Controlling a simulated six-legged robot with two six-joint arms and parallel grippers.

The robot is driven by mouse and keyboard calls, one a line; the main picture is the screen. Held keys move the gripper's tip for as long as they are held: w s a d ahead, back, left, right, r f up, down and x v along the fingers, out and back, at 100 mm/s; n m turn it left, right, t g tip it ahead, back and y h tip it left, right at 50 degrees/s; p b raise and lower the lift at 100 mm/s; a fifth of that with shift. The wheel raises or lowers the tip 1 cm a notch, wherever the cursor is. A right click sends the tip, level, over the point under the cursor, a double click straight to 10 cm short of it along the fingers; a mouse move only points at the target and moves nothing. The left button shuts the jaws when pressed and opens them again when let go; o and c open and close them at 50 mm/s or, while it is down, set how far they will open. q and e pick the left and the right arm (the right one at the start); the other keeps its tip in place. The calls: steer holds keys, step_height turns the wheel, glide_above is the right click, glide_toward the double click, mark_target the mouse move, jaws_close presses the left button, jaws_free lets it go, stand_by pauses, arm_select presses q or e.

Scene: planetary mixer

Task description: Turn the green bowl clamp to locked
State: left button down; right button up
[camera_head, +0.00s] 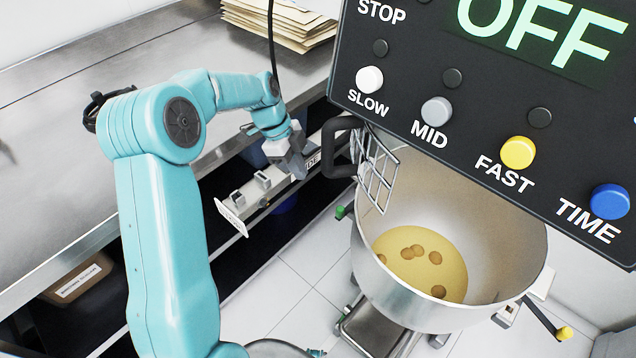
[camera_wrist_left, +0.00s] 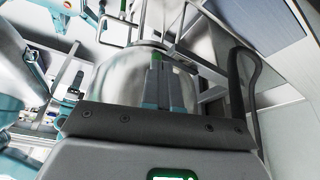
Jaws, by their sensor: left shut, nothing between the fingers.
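The green bowl clamp shows as a small green knob (camera_head: 340,212) at the left side of the steel mixer bowl (camera_head: 480,290) in the head view; most of its lever is hidden or too small to read. My left gripper (camera_head: 297,171) is above and to the left of it in that view, apart from it. The gripper is shut and empty. In the left wrist view the closed fingers (camera_wrist_left: 168,82) point at the bowl (camera_wrist_left: 115,75). A green piece (camera_wrist_left: 156,58) shows by the fingertips there; I cannot tell whether it touches them. My right gripper is in neither view.
The black control panel (camera_head: 480,150) overhangs the bowl at upper right. A black handle (camera_head: 340,150) and wire guard (camera_head: 378,180) stand close to my left gripper. A yellow-tipped lever (camera_head: 564,333) is at the bowl's right. A steel counter (camera_head: 60,120) lies left.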

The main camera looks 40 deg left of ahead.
mark_target(337, 211)
arm_select(q)
steer(key=w+d+f+p, duration=0.1)
steer(key=w+d+f, duration=0.1)
steer(key=d+f, duration=0.5)
steer(key=shift+f, duration=0.7)
steer(key=shift+d, duration=0.2)
steer(key=shift+s+d+b, duration=0.1)
steer(key=shift+d+b, duration=0.55)
steer(key=shift+d, duration=0.1)
